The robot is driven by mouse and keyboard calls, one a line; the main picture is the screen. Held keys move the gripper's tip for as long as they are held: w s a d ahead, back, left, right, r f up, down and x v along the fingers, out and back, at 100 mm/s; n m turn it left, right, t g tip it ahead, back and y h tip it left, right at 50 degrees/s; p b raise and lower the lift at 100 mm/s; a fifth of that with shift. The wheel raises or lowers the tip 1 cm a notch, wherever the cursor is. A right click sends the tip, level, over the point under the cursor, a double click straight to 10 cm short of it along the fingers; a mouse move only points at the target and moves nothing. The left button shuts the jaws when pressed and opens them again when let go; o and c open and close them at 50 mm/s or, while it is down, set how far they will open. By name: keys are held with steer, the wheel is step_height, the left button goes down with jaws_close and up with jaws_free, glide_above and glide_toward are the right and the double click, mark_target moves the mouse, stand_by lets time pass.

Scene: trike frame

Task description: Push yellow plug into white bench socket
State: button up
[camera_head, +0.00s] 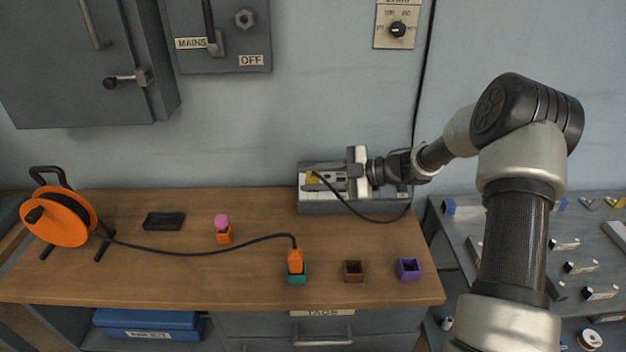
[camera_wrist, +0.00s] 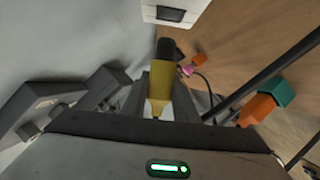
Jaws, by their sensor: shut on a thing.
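The yellow plug (camera_wrist: 159,82) is between the fingers of my gripper (camera_wrist: 162,98), with its dark end pointing away from the palm. In the head view the yellow plug (camera_head: 312,177) shows at the tips of my gripper (camera_head: 325,184), over the grey box at the back of the bench. A white block with a dark slot, likely the white bench socket (camera_wrist: 178,10), is at the top of the wrist view. A gap shows between it and the plug's dark end. In the head view I cannot clearly tell the socket from the grey box and fingers.
A black cable loops from the plug and runs up the wall. An orange plug (camera_head: 295,261) stands in a teal socket (camera_head: 297,278), corded to an orange reel (camera_head: 55,222). Brown (camera_head: 353,271) and purple (camera_head: 408,269) sockets are at the front. The grey box (camera_head: 330,208) is beneath my gripper.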

steer(key=shift+w+f+b, duration=0.4)
steer(key=shift+w+f, duration=0.35)
steer(key=shift+f, duration=0.15)
stand_by(1.1)
steer(key=shift+w+f+b, duration=1.1)
steer(key=shift+w+f, duration=0.25)
steer(key=shift+f, duration=0.25)
stand_by(0.3)
steer(key=o, duration=1.1)
steer(key=p+v, duration=0.1)
steer(key=v, duration=1.6)
steer(key=shift+d+r, duration=0.2)
steer(key=shift+d, duration=0.05)
steer(key=shift+r, duration=0.1)
